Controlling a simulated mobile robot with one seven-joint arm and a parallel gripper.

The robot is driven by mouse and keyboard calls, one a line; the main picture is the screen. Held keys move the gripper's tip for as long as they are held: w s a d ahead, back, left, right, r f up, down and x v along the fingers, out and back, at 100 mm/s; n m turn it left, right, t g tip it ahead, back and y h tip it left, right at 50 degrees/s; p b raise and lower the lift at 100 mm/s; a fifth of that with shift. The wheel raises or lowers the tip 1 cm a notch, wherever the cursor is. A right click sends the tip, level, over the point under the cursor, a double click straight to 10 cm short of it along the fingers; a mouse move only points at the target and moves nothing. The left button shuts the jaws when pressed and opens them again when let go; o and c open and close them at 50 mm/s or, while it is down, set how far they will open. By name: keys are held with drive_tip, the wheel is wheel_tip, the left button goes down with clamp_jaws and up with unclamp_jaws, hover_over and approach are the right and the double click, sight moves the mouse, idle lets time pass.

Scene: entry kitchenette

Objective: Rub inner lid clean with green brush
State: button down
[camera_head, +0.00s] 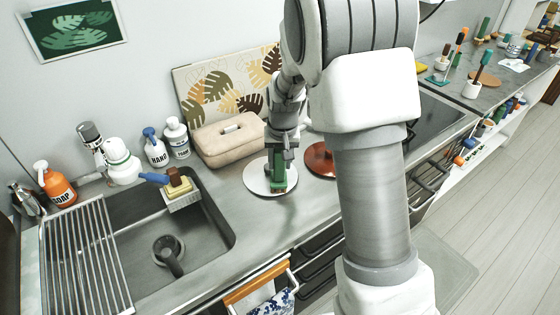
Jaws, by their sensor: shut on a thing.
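The inner lid (256,186) is a pale round disc lying flat on the grey counter, right of the sink. My gripper (281,158) points down over the lid and is shut on the green brush (278,176). The green brush stands upright at the lid's right half and appears to touch its surface. The exact contact under the brush is hidden. My forearm covers much of the counter to the right.
A red-brown disc (320,160) lies just right of the lid. A beige padded case (228,138) stands behind it. The sink (205,220) with a brush on its rim is left. Soap bottles (155,147) line the wall. Counter in front of the lid is clear.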

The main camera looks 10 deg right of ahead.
drive_tip(key=s, duration=0.2)
drive_tip(key=s+d+b, duration=0.1)
drive_tip(key=shift+s+d, duration=0.15)
drive_tip(key=shift+s, duration=0.25)
drive_tip(key=shift+f, duration=0.2)
drive_tip(key=shift+w+a+f, duration=0.1)
drive_tip(key=shift+w+a, duration=0.15)
drive_tip(key=shift+w, duration=0.4)
drive_tip(key=shift+w+a+r, duration=0.1)
drive_tip(key=shift+w+a, duration=0.1)
drive_tip(key=shift+w, duration=0.4)
drive_tip(key=shift+w+a+f, duration=0.1)
drive_tip(key=shift+w+a, duration=0.15)
drive_tip(key=shift+w, duration=0.4)
drive_tip(key=shift+s+d+b, duration=0.1)
drive_tip(key=shift+s+d, duration=0.15)
drive_tip(key=shift+s, duration=0.4)
drive_tip(key=shift+s+d+b, duration=0.15)
drive_tip(key=shift+s+d, duration=0.05)
drive_tip(key=shift+s, duration=0.4)
drive_tip(key=shift+s+d+b, duration=0.1)
drive_tip(key=shift+s+d, duration=0.15)
drive_tip(key=shift+s, duration=0.4)
